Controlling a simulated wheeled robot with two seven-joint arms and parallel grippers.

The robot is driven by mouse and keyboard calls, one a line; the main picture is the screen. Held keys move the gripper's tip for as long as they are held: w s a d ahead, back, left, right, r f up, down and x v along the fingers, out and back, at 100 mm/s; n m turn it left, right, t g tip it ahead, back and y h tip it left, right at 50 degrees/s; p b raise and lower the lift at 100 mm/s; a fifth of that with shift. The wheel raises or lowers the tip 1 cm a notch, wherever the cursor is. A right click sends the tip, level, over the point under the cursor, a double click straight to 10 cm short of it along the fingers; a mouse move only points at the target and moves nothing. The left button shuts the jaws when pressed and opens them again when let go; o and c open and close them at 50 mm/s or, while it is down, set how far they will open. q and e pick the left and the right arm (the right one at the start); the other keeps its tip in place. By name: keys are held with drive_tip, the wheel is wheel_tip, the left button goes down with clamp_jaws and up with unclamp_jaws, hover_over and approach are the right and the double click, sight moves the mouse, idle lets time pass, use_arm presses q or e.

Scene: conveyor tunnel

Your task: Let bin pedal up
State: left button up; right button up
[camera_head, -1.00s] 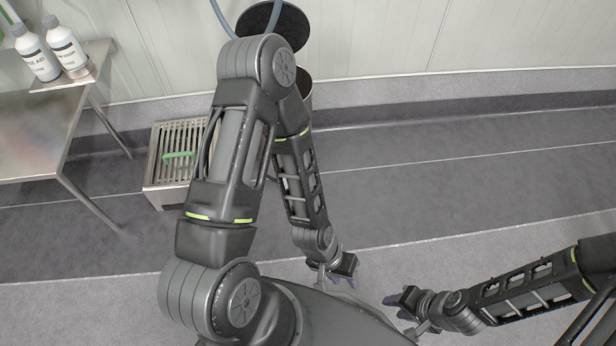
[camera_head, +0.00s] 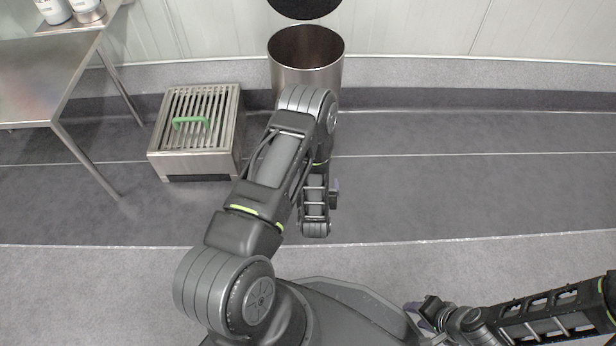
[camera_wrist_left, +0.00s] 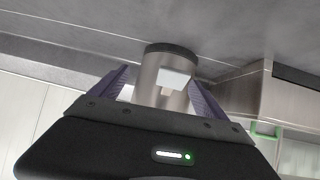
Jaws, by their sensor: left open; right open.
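The steel bin (camera_head: 306,75) stands by the back wall, and its black lid (camera_head: 305,7) is up, so the opening shows. My left arm hides its lower front and the pedal in the head view. In the left wrist view the bin (camera_wrist_left: 150,75) appears upside down, with a pale plate at its base that looks like the pedal (camera_wrist_left: 173,78). My left gripper (camera_wrist_left: 160,90) is open, its purple fingers on either side of the bin in that view and apparently apart from it. My right gripper (camera_head: 427,314) is open and empty at the lower right.
A steel grated box (camera_head: 195,162) with a green handle (camera_head: 190,123) sits on the floor left of the bin. The floor right of the bin is clear.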

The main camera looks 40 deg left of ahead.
use_arm(q)
drive_tip(key=a, duration=0.1)
drive_tip(key=w+a+t+y, duration=0.1)
drive_tip(key=a, duration=0.1)
drive_tip(key=a+y+b, duration=0.1)
drive_tip(key=shift+w+a+f, duration=0.25)
drive_tip(key=shift+a+f, duration=0.05)
drive_tip(key=shift+a, duration=0.05)
use_arm(e)
drive_tip(key=f, duration=0.3)
drive_tip(key=shift+w+d, duration=0.1)
drive_tip(key=shift+w, duration=0.2)
use_arm(q)
drive_tip(key=shift+f, duration=0.2)
drive_tip(key=b+x, duration=0.4)
drive_tip(key=x, duration=0.2)
drive_tip(key=shift+w+a, duration=0.1)
drive_tip(key=shift+w, duration=0.05)
drive_tip(key=shift+w+a+f+b, duration=0.1)
drive_tip(key=shift+w+a+b, duration=0.25)
drive_tip(key=shift+w+a, duration=0.15)
use_arm(e)
drive_tip(key=f, duration=0.3)
drive_tip(key=shift+w+d+f, duration=0.1)
drive_tip(key=shift+w+f, duration=0.25)
drive_tip(key=shift+f, duration=0.05)
